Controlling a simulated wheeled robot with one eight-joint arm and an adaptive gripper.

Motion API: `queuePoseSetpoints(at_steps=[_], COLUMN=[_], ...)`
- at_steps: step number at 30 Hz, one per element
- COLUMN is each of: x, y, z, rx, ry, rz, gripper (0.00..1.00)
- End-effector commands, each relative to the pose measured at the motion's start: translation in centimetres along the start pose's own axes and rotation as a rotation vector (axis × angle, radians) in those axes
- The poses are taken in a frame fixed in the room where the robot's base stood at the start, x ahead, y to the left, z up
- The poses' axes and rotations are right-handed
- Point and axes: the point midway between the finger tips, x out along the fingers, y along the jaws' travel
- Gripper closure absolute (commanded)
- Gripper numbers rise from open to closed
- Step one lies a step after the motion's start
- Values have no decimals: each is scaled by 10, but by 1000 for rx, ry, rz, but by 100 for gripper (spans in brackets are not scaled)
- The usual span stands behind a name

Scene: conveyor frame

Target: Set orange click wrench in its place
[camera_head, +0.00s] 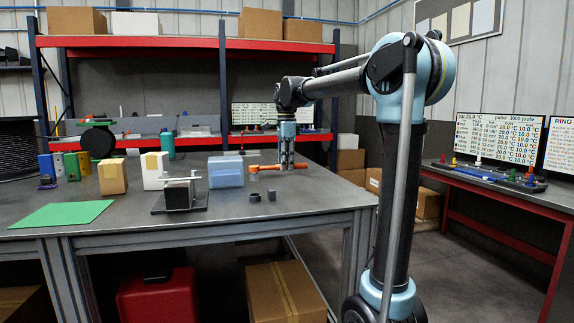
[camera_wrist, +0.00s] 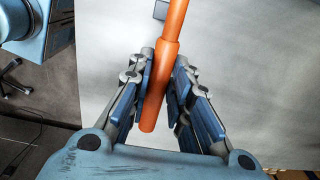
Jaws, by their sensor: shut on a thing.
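The orange click wrench (camera_head: 268,168) is in my gripper, above or at the grey table near its right end in the head view. Its head points left and its handle runs through the jaws. In the wrist view the orange wrench (camera_wrist: 176,32) passes between the blue finger pads and extends past the top edge. My gripper (camera_head: 287,163) points down and is shut on the handle; it also shows in the wrist view (camera_wrist: 161,90). I cannot tell whether the wrench touches the table. Its place is not clearly identifiable.
The grey table (camera_head: 310,199) holds a small dark hexagonal part (camera_head: 254,197), a small grey block (camera_head: 272,195), a translucent blue box (camera_head: 226,172), a black-based fixture (camera_head: 180,196), cardboard and white boxes, and a green mat (camera_head: 62,214). The right front table top is clear.

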Motion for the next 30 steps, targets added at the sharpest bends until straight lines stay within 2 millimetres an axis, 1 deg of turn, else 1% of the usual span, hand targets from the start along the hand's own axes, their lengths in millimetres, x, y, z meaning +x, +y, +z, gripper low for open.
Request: queuePoseSetpoints(at_steps=[7,21,26,30], x=[3,38,45,44], y=[0,0,0,0], z=[-2,-2,-2,-2], rx=[3,3,3,3], ry=[-1,-1,-1,-1], rz=[1,1,1,1], gripper=[100,100,100,100])
